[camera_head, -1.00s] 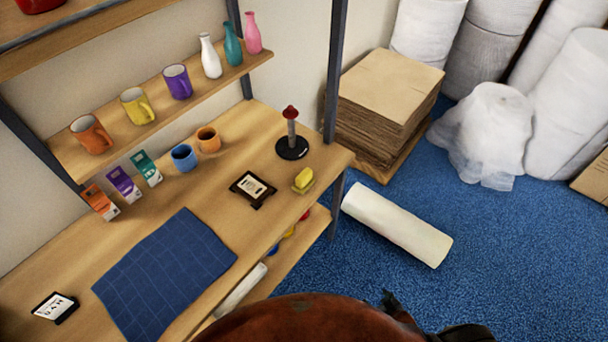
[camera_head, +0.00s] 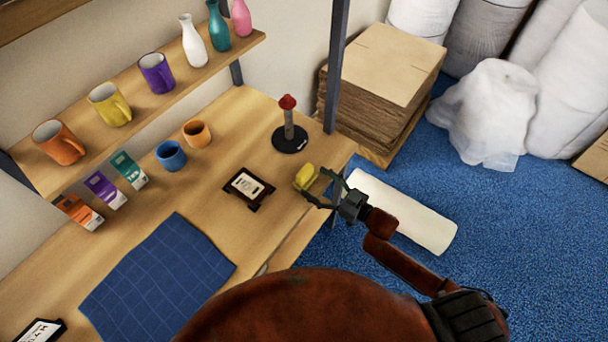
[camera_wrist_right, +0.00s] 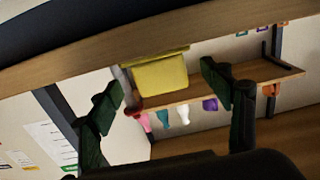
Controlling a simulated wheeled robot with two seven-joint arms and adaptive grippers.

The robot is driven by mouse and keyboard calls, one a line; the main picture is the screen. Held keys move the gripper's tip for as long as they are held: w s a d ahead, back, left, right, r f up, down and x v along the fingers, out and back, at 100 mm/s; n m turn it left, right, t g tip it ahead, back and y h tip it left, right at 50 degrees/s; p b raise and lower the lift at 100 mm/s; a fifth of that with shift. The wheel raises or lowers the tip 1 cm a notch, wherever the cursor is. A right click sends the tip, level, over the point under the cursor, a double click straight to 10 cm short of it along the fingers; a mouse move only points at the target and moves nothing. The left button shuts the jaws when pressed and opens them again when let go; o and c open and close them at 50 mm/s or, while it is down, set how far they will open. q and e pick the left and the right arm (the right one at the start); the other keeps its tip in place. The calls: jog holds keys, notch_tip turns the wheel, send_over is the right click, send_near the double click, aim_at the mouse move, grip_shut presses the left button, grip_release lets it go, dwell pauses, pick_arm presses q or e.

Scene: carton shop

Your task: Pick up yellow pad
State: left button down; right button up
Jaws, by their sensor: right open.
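The yellow pad (camera_head: 305,176) lies on the tabletop near its right edge, beside a small black-framed stand (camera_head: 248,187). My right gripper (camera_head: 322,189) is open, with its fingers at the table edge just right of the pad. In the right wrist view, the yellow pad (camera_wrist_right: 160,74) shows between and beyond the two dark spread fingers (camera_wrist_right: 172,100); nothing is held. Whether a finger touches the pad is hard to tell. My left gripper is not in view.
A red-tipped post on a black base (camera_head: 290,138) stands behind the pad. Blue (camera_head: 171,155) and orange (camera_head: 196,133) cups stand farther left, near a blue cloth (camera_head: 160,278). A white roll (camera_head: 405,212) lies on the floor. Stacked cardboard (camera_head: 380,85) stands behind it.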

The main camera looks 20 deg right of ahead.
aim_at(309, 177)
jog(key=x, duration=0.4)
jog(key=shift+w+a+r, duration=0.15)
jog(key=shift+w, duration=0.15)
jog(key=shift+a+r, duration=0.1)
jog(key=shift+a, duration=0.1)
jog(key=shift+w, duration=0.1)
jog(key=shift+c, duration=0.9)
jog(key=c, duration=1.1)
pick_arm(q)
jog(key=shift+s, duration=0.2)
pick_arm(e)
jog(key=shift+o, duration=0.2)
